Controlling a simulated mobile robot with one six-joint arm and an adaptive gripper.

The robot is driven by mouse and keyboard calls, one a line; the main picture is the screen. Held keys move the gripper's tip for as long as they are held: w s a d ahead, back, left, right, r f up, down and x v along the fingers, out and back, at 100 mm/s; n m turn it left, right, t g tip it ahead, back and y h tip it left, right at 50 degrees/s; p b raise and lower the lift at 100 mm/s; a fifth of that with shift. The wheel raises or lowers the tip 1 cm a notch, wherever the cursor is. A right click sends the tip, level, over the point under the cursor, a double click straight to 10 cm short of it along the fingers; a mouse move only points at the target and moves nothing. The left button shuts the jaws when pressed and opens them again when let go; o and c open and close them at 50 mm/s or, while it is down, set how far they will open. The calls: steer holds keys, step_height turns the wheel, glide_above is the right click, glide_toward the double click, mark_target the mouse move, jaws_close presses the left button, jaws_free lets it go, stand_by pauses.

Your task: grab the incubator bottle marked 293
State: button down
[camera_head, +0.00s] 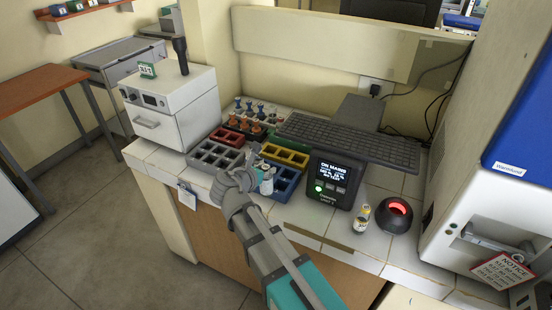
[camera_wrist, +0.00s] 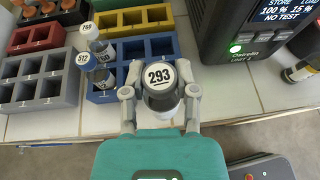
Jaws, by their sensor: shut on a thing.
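The bottle marked 293 (camera_wrist: 159,76) has a dark cap with a white label on top and a pale body. In the wrist view, it stands between the two fingers of my gripper (camera_wrist: 160,92), which are shut on it from both sides. It is in front of the blue rack (camera_wrist: 104,96), near the counter's front edge. Its height above the counter is hard to tell. In the head view, my gripper (camera_head: 244,172) is at the racks, and I cannot make out the 293 label there.
Bottles marked 260 (camera_wrist: 88,30) and 512 (camera_wrist: 84,59) stand at the blue rack's left side. Yellow (camera_wrist: 133,16), red (camera_wrist: 36,38) and grey (camera_wrist: 42,84) racks are close by. A dark display unit (camera_head: 333,182) stands right, beside a small vial (camera_head: 361,218) and red-lit device (camera_head: 397,214).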

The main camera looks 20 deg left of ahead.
steer(key=shift+s+a, duration=0.15)
steer(key=shift+s, duration=0.8)
steer(key=shift+s+a, duration=0.15)
steer(key=shift+s, duration=0.75)
steer(key=shift+r, duration=0.1)
